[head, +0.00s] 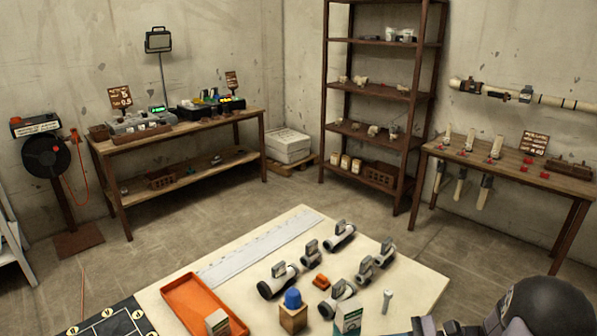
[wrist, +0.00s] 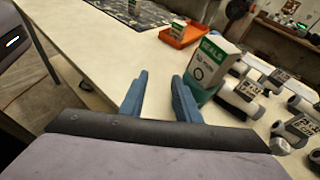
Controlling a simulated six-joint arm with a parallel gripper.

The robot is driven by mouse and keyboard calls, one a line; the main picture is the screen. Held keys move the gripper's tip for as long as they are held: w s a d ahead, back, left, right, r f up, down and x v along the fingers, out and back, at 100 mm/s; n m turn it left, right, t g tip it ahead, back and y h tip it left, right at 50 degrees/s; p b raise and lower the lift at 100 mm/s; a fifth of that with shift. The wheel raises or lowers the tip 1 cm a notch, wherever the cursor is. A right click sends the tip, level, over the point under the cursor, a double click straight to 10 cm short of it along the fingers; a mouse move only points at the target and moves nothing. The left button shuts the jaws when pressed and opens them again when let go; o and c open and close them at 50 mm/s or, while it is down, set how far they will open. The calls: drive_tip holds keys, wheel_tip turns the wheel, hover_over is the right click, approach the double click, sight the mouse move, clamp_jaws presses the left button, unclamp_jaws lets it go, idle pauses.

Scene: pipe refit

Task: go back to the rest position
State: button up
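My gripper (wrist: 159,88) shows in the wrist view as two blue fingers standing apart, with bare cream tabletop between them. It is open and empty. A green and white box (wrist: 211,68) stands just beyond and to the right of the right finger; I cannot tell whether they touch. In the head view the box (head: 348,318) is at the bottom edge, partly cut off. My dark arm fills the lower right corner there, and the fingertips are not clearly visible.
Several grey-white pipe fittings (head: 278,280) lie on the cream table (head: 425,285). A blue-capped wooden block (head: 293,318) stands left of the box. An orange tray (head: 190,295) holds a small box (head: 217,322). A dark marked mat (head: 115,322) lies left. The wrist view's left tabletop is clear.

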drive_tip(key=s+a+r+n+g+h+p, duration=0.1)
drive_tip(key=s+a+n+g+h, duration=0.15)
drive_tip(key=s+n, duration=0.2)
drive_tip(key=s+a+n+g+h+p, duration=0.1)
drive_tip(key=s+a+n+g+h, duration=0.15)
drive_tip(key=s, duration=0.35)
drive_tip(key=s+d+n+t+h+p, duration=0.1)
drive_tip(key=n+h, duration=0.2)
drive_tip(key=n, duration=0.1)
drive_tip(key=d+r+n+h+p, duration=0.1)
drive_tip(key=n+h, duration=0.1)
drive_tip(key=n, duration=0.2)
drive_tip(key=s+d+r+n+t+h+p, duration=0.1)
drive_tip(key=d+n+h, duration=0.1)
drive_tip(key=n+h, duration=0.1)
drive_tip(key=shift+s+d+r+n+t+h, duration=0.1)
drive_tip(key=shift+s+r+n+t+h, duration=0.2)
drive_tip(key=shift+n, duration=0.4)
